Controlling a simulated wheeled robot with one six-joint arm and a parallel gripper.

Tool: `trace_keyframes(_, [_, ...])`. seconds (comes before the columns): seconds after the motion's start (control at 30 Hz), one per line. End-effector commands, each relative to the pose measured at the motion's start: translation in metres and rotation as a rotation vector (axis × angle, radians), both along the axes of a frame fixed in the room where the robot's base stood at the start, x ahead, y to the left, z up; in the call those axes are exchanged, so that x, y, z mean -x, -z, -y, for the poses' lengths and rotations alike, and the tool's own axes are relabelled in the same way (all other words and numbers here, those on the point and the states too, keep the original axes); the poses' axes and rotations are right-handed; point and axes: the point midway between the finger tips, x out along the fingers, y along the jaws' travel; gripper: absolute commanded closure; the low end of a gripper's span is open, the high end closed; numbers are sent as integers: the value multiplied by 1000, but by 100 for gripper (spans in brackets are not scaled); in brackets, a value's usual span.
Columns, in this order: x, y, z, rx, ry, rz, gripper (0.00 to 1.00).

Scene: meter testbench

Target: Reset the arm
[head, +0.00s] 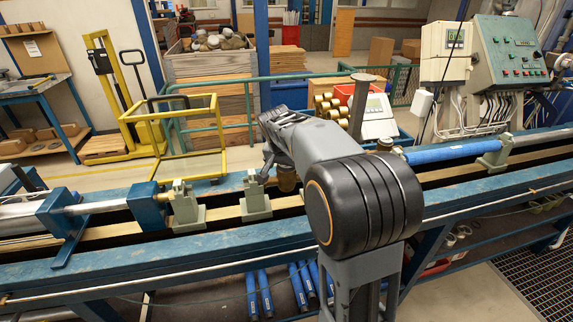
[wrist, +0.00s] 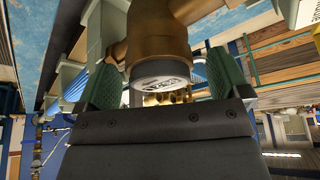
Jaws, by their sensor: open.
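My gripper (wrist: 160,80) is open in the wrist view, with one green-padded finger at the left and one at the right. A brass water meter (wrist: 155,40) with a round grey lettered face stands between and just beyond the fingers. I cannot tell whether the pads touch it. In the head view, my arm reaches over the bench from the front and hides most of the gripper. Part of the brass meter (head: 287,179) shows beside the arm, at the bench line.
The blue test bench (head: 130,264) runs across the view, with pale clamp blocks (head: 256,198) on its rail and a blue pipe (head: 445,153) at right. Behind are a yellow frame cart (head: 190,175), several brass parts (head: 330,108) and a green control panel (head: 510,55).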

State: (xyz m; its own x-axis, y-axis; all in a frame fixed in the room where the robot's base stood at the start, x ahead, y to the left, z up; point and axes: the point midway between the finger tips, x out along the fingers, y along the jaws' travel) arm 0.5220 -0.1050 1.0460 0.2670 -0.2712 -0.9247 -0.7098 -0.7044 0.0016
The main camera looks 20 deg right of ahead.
Motion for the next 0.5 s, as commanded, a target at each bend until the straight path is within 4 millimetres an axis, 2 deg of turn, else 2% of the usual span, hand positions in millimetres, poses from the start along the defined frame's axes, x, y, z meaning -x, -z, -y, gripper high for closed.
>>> trace_keyframes(0.5, [0,-38,0,1,0,4,6])
